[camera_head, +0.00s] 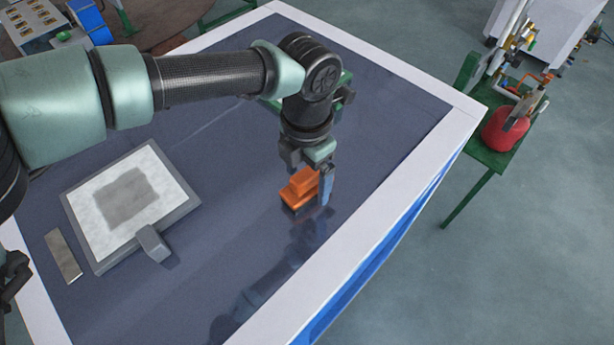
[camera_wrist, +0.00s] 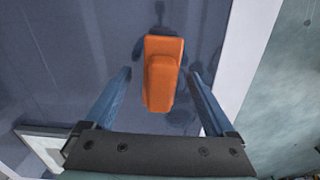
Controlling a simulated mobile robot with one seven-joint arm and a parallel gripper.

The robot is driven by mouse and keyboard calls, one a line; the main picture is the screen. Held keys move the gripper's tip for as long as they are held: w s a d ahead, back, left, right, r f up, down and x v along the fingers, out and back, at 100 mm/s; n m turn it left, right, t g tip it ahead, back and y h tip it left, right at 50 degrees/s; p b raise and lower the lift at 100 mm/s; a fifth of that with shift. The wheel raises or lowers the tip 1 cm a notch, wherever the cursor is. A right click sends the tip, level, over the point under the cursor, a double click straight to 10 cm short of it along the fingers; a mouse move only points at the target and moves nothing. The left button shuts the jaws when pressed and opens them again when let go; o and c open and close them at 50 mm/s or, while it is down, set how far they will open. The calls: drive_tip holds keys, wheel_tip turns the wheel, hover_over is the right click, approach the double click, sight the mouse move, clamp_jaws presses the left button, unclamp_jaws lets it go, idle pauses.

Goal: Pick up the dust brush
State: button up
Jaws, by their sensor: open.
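The dust brush (camera_head: 300,189) is an orange block with a raised orange grip and a dark underside. It rests on the dark tabletop in the head view. My gripper (camera_head: 318,188) points down at it, with one blue finger showing on the brush's right side. In the wrist view the brush (camera_wrist: 163,75) lies between and slightly beyond the two blue fingertips of my gripper (camera_wrist: 160,75). The fingers are spread wide, with a gap on each side of the brush. The far finger is hidden in the head view.
A grey-framed board (camera_head: 170,214) with a pale sheet and a small grey block (camera_head: 152,243) are left on the table. A flat strip (camera_head: 63,256) lies beside it. The table's white edge (camera_head: 345,262) is right of the brush. A green stand (camera_head: 492,155) holds a red object.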

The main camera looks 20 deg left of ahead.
sight(307, 173)
drive_tip(key=shift+f, duration=0.15)
drive_tip(key=shift+c, duration=0.2)
clamp_jaws()
wheel_tip(307, 173, up, 10)
drive_tip(key=b, duration=0.3)
drive_tip(key=shift+b, duration=0.35)
